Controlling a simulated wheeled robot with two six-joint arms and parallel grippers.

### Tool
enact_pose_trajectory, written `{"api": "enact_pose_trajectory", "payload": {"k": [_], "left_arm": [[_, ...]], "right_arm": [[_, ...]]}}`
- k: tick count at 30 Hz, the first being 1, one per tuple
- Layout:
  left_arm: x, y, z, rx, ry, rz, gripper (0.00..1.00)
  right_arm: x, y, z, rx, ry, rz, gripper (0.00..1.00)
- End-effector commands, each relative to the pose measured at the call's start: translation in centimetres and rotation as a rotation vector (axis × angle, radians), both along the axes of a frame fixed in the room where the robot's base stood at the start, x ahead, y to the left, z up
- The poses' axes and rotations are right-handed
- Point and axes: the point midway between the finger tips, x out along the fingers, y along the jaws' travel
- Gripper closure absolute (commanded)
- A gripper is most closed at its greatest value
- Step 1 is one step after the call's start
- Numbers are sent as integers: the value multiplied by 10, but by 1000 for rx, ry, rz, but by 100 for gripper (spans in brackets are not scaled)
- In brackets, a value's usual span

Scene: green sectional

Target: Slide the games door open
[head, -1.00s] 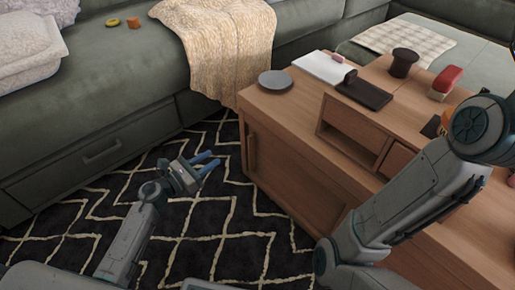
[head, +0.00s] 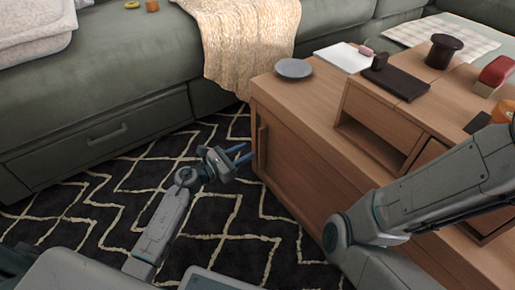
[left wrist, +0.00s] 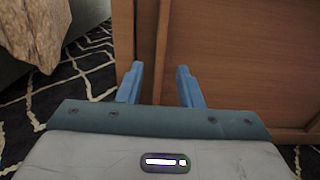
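The wooden cabinet's sliding door (head: 305,170) is a plain brown panel on its long side, with a vertical wooden handle bar (head: 262,147) near its left end. My left gripper (head: 246,153) is open, its two blue fingers pointing at the handle from the left, a short way off in the head view. In the left wrist view the open fingers (left wrist: 160,70) stand on either side of the vertical handle (left wrist: 161,45), with the door panel (left wrist: 235,55) to the right. Whether they reach around the bar is unclear. My right arm crosses the right side; its gripper is out of view.
On the cabinet top stand a grey plate (head: 294,69), a dark tray (head: 396,82), a dark brown spool-like object (head: 443,51) and a red-and-white item (head: 495,73). A green sofa (head: 130,60) with a beige throw (head: 250,40) stands behind. The patterned rug (head: 110,215) is clear.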

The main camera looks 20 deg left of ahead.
Motion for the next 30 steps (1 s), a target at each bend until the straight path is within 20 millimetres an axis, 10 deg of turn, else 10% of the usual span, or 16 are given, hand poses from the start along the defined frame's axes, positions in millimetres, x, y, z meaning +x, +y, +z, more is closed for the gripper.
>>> {"api": "enact_pose_trajectory", "payload": {"k": [21, 26, 30], "left_arm": [[44, -34, 0, 1, 1, 0, 67], [44, -34, 0, 1, 1, 0, 99], [44, -34, 0, 1, 1, 0, 100]], "right_arm": [[0, 0, -19, 0, 1, 3, 64], [0, 0, -19, 0, 1, 3, 64], [0, 0, -19, 0, 1, 3, 64]]}}
